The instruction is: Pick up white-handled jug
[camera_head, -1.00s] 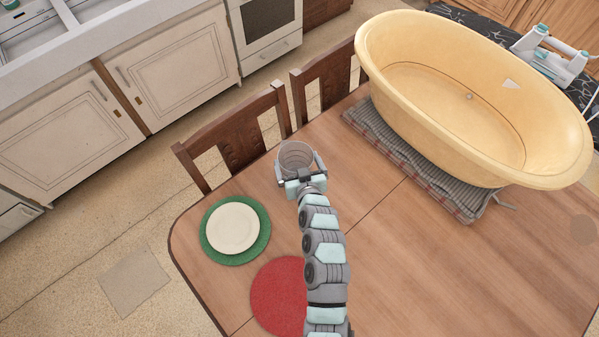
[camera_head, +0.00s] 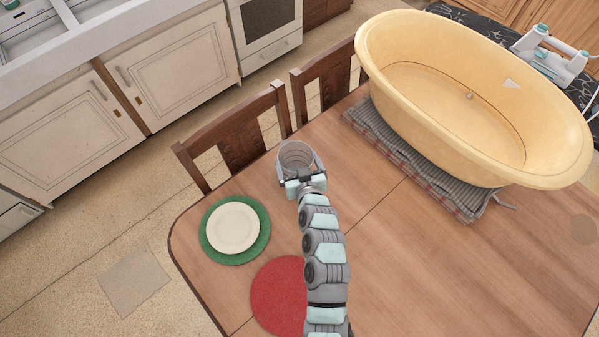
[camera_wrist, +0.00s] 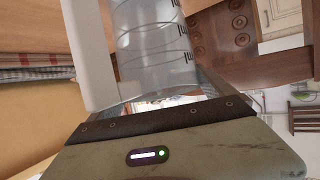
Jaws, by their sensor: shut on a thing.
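A clear, see-through jug (camera_head: 296,154) is between the fingers of my gripper (camera_head: 299,168) near the far left edge of the wooden table (camera_head: 390,260). In the wrist view the jug (camera_wrist: 152,48) shows black measuring marks on its side, close in front of the gripper. My gripper is shut on the jug, with a finger on either side of it. A pale upright strip stands left of the jug in the wrist view; I cannot tell whether it is the white handle or a finger. I cannot tell whether the jug's base touches the table.
A white plate (camera_head: 233,228) lies on a green round mat (camera_head: 262,247) to the left. A red round mat (camera_head: 275,297) lies beside my arm. A large yellow tub (camera_head: 470,150) stands on a striped cloth (camera_head: 440,190) at right. Wooden chairs (camera_head: 238,140) line the far edge.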

